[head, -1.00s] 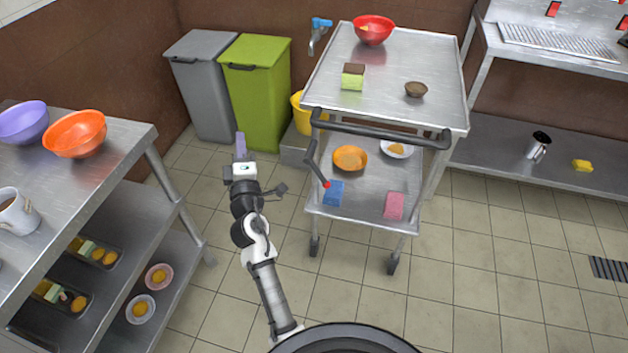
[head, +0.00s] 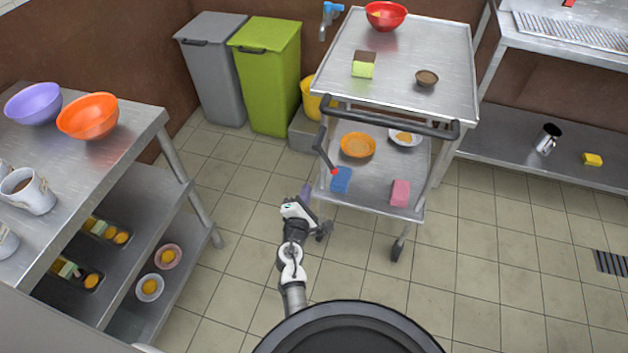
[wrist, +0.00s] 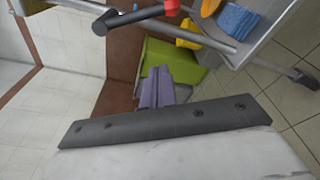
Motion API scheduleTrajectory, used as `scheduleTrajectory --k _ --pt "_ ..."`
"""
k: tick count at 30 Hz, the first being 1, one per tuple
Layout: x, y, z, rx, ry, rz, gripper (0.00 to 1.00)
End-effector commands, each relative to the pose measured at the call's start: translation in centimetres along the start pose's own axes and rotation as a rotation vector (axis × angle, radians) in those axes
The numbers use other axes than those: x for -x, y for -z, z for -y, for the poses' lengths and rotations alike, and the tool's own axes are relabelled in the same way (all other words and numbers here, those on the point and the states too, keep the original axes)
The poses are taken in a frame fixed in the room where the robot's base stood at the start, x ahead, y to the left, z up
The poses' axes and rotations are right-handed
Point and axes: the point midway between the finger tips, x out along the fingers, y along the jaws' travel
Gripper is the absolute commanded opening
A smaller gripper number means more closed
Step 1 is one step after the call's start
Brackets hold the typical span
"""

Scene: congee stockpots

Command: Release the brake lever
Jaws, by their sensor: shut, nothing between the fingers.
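The brake lever (head: 323,152) is a dark bar with a red tip on the near left corner of the steel cart (head: 400,65). It slants down from the cart's black push handle. In the wrist view the red-tipped lever (wrist: 135,15) shows near the top edge. My gripper (head: 306,190) has purple fingers and is shut and empty. It is just left of the cart's lower shelf, below and left of the red tip in the head view, and apart from the lever. Its fingers (wrist: 157,88) show mid-picture in the wrist view.
The cart's lower shelf holds a blue sponge (head: 341,180), a pink sponge (head: 400,193) and two dishes. A green bin (head: 268,80) and grey bin (head: 213,75) stand behind. A steel table (head: 130,130) with bowls is at left. Tiled floor between is clear.

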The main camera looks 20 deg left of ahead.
Motion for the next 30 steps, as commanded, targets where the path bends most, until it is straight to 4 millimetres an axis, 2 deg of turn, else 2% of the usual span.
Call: scheduleTrajectory --k 16,18,21,30 --pt "-9.6 -0.1 -0.1 0.000 -0.002 0.001 0.00" --pt "-8.8 -1.7 -0.4 -0.001 0.003 0.003 0.00" --pt "-8.4 -2.8 -0.3 -0.002 0.002 0.002 0.00" --pt "-7.9 -3.9 0.0 -0.001 0.000 0.001 0.00"
